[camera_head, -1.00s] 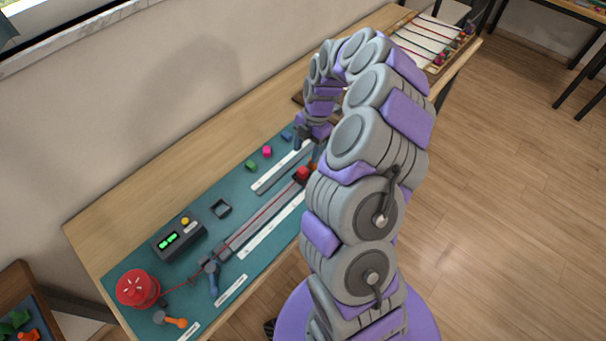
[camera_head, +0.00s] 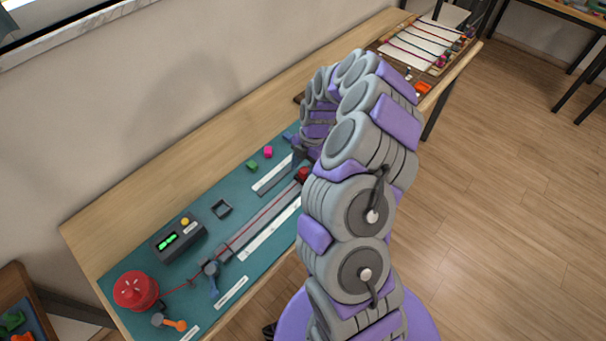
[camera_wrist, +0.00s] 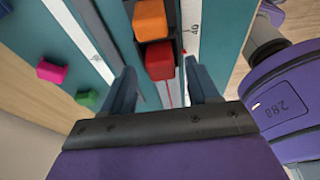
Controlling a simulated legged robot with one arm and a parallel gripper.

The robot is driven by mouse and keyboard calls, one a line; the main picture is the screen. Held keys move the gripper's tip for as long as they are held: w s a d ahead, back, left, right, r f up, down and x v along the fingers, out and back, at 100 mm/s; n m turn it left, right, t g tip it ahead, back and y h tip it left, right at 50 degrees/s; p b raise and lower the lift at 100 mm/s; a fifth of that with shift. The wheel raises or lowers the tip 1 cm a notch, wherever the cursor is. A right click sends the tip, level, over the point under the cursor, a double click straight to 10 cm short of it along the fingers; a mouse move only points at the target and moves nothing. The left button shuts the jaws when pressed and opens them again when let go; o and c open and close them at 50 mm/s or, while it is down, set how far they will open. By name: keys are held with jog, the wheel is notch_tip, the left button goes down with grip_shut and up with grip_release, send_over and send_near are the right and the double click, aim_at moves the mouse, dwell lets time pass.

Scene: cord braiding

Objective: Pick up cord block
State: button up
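A red block (camera_wrist: 159,60) sits in a dark holder (camera_wrist: 177,18) in the wrist view, with a red cord running from it. An orange block (camera_wrist: 150,20) sits in the same holder, just beyond the red one. My gripper (camera_wrist: 160,68) is open, one finger on each side of the red block's near end, with nothing held. I cannot tell whether the fingers touch it. In the head view the red block (camera_head: 302,174) is at the end of the dark rail, and my arm hides the orange block and most of my gripper.
A pink block (camera_wrist: 51,72) and a green block (camera_wrist: 87,98) lie to the left on the teal mat. The red spool (camera_head: 136,290), a dark box with a green display (camera_head: 179,238) and a clamp (camera_head: 211,270) stand farther along the mat. A white ruler (camera_wrist: 80,38) runs left of the holder.

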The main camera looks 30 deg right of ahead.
jog(key=shift+d, duration=0.45)
jog(key=c, duration=0.7)
jog(key=shift+a, duration=0.15)
jog(key=c, duration=0.3)
jog(key=shift+a, duration=0.1)
